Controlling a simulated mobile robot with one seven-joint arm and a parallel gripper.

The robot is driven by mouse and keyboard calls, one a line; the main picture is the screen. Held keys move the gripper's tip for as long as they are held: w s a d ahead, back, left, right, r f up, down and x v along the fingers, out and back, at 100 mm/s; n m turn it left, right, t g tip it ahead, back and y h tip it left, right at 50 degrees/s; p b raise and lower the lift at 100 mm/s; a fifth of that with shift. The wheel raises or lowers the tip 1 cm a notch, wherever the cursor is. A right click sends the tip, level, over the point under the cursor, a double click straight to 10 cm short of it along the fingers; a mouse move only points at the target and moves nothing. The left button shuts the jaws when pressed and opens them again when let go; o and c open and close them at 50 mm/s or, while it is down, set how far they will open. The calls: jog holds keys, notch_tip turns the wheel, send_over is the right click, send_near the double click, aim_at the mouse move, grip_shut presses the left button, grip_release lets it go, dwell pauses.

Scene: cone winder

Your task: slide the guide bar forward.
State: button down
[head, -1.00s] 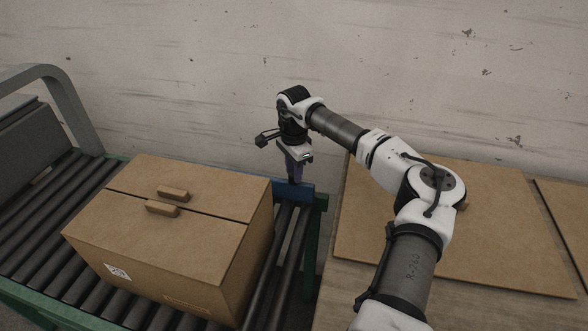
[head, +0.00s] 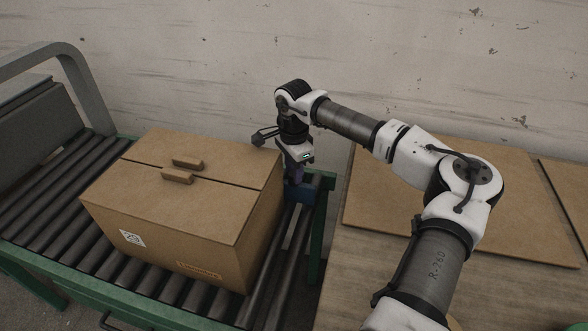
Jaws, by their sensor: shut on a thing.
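The guide bar (head: 301,195) is a blue piece across the far right end of the roller conveyor, just right of the cardboard box. Much of it is hidden behind the box and my gripper. My gripper (head: 296,176) points down and is shut on the guide bar. The fingertips are small and dark here, so the exact grip is hard to make out.
A large closed cardboard box (head: 185,213) stands on the conveyor rollers (head: 50,200), close to the left of my gripper. A wooden table (head: 345,270) with flat cardboard sheets (head: 400,195) is at right. A pale wall is behind.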

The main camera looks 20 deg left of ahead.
jog(key=c, duration=1.1)
grip_release()
jog(key=shift+s, duration=0.25)
notch_tip(320, 180, up, 14)
jog(key=b, duration=0.2)
jog(key=shift+f, duration=0.1)
